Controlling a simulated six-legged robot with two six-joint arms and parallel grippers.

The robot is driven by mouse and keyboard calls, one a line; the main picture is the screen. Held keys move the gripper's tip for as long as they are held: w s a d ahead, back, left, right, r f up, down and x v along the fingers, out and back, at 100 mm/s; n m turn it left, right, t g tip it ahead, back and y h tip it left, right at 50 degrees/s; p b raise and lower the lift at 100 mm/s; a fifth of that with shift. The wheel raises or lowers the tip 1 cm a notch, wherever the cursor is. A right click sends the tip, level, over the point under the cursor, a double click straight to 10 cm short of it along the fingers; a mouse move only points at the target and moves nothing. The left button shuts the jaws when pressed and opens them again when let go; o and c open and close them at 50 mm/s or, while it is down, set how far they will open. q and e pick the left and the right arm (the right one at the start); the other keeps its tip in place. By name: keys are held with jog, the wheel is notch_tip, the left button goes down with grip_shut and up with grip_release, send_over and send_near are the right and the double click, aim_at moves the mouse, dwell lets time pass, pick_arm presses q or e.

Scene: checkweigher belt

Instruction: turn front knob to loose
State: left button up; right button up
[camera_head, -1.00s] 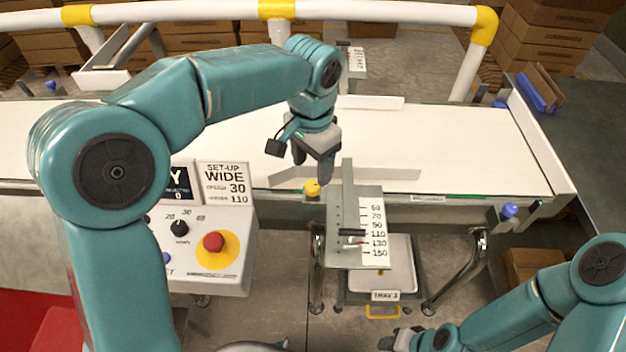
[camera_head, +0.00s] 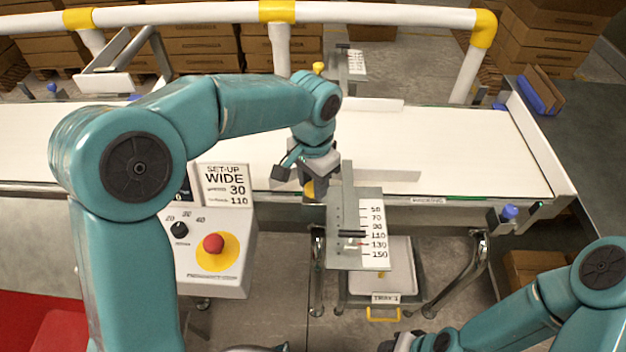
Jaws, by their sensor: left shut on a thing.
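The front knob (camera_head: 308,189) is yellow and sits at the belt's near edge, just left of the front scale plate (camera_head: 372,215). It is mostly hidden by my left gripper (camera_head: 312,182), which reaches down from above and is shut on it. The knob's marking for loose or tight cannot be read. My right gripper (camera_head: 397,343) is low at the bottom edge, away from the knob, partly cut off; its jaws cannot be made out.
A second yellow knob (camera_head: 319,68) stands by the back scale plate (camera_head: 354,64). The control panel (camera_head: 215,272) with its red button (camera_head: 213,243) stands left of the front plate. The white belt (camera_head: 450,150) is empty. A tray (camera_head: 398,270) hangs below the front plate.

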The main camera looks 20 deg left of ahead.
pick_arm(q)
jog(key=shift+n, duration=0.4)
jog(key=n, duration=0.4)
jog(key=shift+r+n, duration=0.1)
jog(key=shift+n, duration=0.2)
jog(key=n+b, duration=0.1)
jog(key=n, duration=0.5)
jog(key=n+b, duration=0.1)
jog(key=n, duration=0.5)
jog(key=shift+n, duration=0.3)
jog(key=n, duration=0.5)
jog(key=shift+w+r+n+b, duration=0.1)
jog(key=shift+n+b, duration=0.3)
jog(key=o, duration=0.9)
jog(key=shift+o, duration=0.7)
